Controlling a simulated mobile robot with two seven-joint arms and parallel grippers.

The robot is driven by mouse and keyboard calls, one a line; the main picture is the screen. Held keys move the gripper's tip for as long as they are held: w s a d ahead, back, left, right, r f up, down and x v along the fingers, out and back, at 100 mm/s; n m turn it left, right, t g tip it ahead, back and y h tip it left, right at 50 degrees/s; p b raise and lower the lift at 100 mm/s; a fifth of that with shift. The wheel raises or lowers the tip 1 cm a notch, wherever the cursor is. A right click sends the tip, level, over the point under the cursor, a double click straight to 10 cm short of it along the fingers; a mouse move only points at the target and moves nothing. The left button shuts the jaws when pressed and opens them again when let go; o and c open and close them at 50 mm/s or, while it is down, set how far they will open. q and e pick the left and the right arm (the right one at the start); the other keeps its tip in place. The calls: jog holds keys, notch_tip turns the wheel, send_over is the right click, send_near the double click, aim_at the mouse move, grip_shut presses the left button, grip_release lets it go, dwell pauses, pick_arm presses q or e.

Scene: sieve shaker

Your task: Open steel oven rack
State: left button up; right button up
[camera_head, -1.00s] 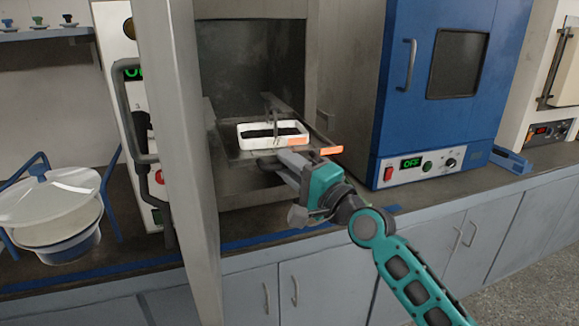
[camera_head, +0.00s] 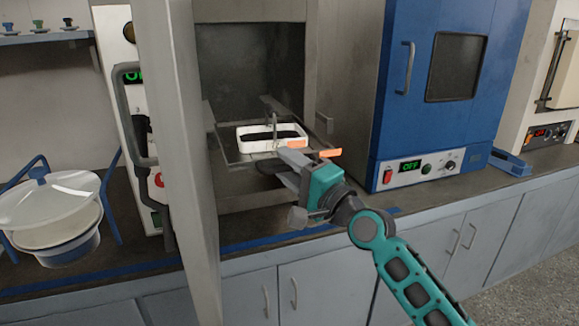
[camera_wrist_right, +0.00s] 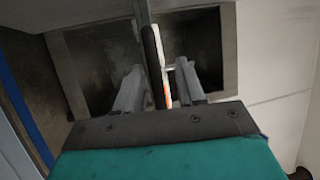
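The steel oven (camera_head: 255,25) stands in the middle with its grey door (camera_head: 190,150) swung open at left. Its steel rack (camera_head: 232,158) is in the lower part of the opening and bears a white tray (camera_head: 243,145) of dark material. My right gripper (camera_head: 285,165) is at the rack's front and hides part of it. Orange pieces (camera_head: 328,153) show beside its fingers. In the right wrist view my right gripper (camera_wrist_right: 158,85) has its fingers apart, on either side of a thin edge; contact is unclear. My left gripper is not in view.
A blue oven (camera_head: 375,170) stands close at right, its display reading OFF. A lidded white bowl (camera_head: 60,205) in a blue frame is at left. The door stands between that bowl and the opening. The counter runs along the front.

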jog(key=shift+f, duration=0.1)
jog(key=v, duration=1.3)
jog(key=shift+b, duration=0.45)
jog(key=s+d+f+n+h, duration=0.1)
jog(key=s+f+n+h, duration=0.1)
jog(key=f, duration=0.5)
jog(key=s+d+f+n+g+h, duration=0.1)
jog(key=s+d+f+n+h, duration=0.15)
jog(key=f, duration=0.45)
jog(key=s+f+n+h, duration=0.1)
jog(key=s+f+h, duration=0.2)
jog(key=f, duration=0.5)
jog(key=s+d+f+n+g+h, duration=0.1)
jog(key=s+d+f+n+h, duration=0.1)
jog(key=s+f, duration=0.4)
jog(key=s+d+f+n+g+h, duration=0.1)
jog(key=s+d+f+n+g, duration=0.1)
jog(key=s+f+n, duration=0.2)
notch_tip(320, 180, down, 2)
jog(key=shift+s+d+f+h, duration=0.15)
jog(key=shift+s+d+h, duration=0.2)
jog(key=shift+s, duration=0.8)
